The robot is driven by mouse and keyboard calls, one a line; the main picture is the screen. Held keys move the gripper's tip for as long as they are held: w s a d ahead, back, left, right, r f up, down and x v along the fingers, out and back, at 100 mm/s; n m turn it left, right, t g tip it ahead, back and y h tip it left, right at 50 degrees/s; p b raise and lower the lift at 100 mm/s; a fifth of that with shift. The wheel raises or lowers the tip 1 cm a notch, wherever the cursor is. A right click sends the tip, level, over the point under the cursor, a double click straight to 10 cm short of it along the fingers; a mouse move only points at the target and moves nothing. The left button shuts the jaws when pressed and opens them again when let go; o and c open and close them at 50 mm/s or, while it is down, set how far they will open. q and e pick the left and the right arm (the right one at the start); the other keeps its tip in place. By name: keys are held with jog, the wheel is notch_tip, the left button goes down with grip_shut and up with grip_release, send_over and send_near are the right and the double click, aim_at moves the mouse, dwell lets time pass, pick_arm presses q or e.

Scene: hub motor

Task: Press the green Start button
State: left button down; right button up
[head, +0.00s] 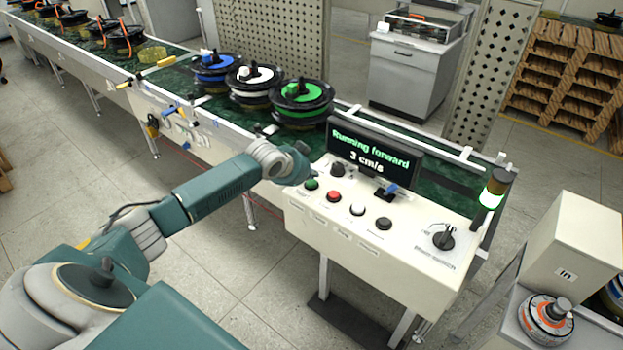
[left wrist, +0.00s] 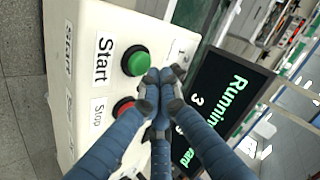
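The green Start button (head: 312,184) sits at the left end of the white control box (head: 380,240). In the left wrist view the green button (left wrist: 135,60) is beside a "Start" label. My left gripper (head: 306,178) is just by it at the box's back left. In the left wrist view the gripper's fingertips (left wrist: 160,84) are closed together with nothing between them. They overlap the button's right edge in that view; I cannot tell whether they touch it. The display (head: 372,150) reads "Running forward 3 cm/s". My right gripper is not in view.
Red (head: 333,196), white (head: 358,210) and black (head: 383,223) buttons stand in a row beside the green one. A rotary switch (head: 443,237) is at the right. A signal lamp (head: 493,190) glows green. The conveyor (head: 190,90) behind carries several hub motors.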

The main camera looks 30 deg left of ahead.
aim_at(311, 183)
pick_arm(q)
notch_tip(311, 183, up, 5)
jog(key=p, duration=0.5)
jog(key=shift+r, duration=0.15)
dwell(0.4)
dwell(0.4)
